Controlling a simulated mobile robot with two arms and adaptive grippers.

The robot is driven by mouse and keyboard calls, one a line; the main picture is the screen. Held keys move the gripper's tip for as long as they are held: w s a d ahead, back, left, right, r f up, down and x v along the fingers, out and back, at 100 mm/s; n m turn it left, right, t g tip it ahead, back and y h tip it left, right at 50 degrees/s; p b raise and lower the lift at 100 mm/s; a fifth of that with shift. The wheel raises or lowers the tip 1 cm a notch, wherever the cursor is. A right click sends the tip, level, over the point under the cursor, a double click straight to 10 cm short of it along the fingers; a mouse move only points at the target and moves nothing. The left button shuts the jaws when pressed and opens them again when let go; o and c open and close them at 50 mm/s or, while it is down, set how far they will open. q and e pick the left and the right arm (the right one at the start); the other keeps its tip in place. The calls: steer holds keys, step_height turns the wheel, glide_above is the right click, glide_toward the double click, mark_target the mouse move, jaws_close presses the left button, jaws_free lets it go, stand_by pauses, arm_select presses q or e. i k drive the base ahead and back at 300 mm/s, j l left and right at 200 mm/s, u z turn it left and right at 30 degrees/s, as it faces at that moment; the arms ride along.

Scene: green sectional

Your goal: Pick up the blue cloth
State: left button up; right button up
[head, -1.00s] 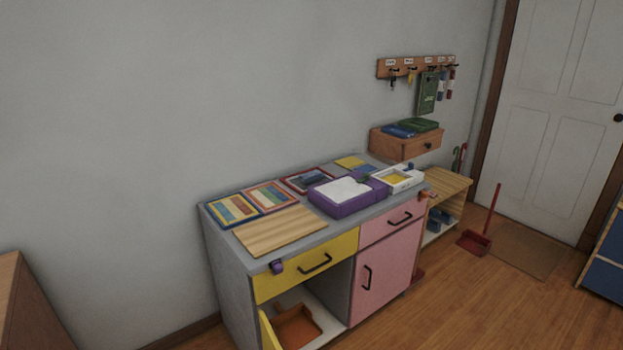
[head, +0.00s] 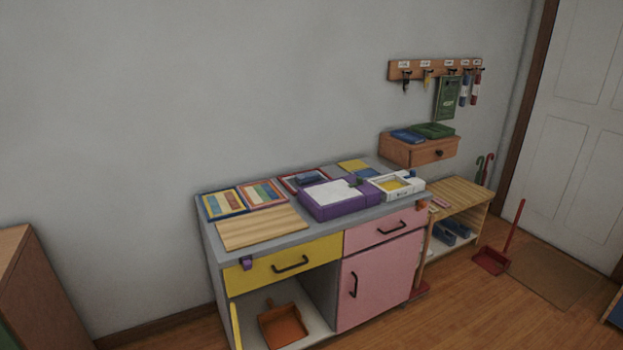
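A small flat blue piece (head: 368,172) lies on the grey cabinet top (head: 222,250), beside a flat yellow piece (head: 354,165) and behind a purple box (head: 333,207). It may be the blue cloth, but it is too small to be sure. Another blue object (head: 310,179) lies in a red-framed tray (head: 288,181) on the same top. A flat blue item (head: 407,136) lies on the wooden wall drawer (head: 402,151) beside a green one. Neither of my grippers is in view.
The cabinet has a yellow drawer (head: 262,272), a pink door (head: 378,285) and an open lower compartment with an orange dustpan (head: 283,326). A wooden shelf (head: 462,202) stands right of it. A red dustpan (head: 492,260) is on the floor. Floor in front is clear.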

mark_target(310, 177)
steer(key=i+l+u, duration=0.2)
steer(key=l+u, duration=0.15)
steer(key=l, duration=0.35)
steer(key=i+l+u, duration=0.15)
steer(key=l+u, duration=0.15)
steer(key=l, duration=0.45)
steer(key=l+u, duration=0.35)
steer(key=l, duration=0.4)
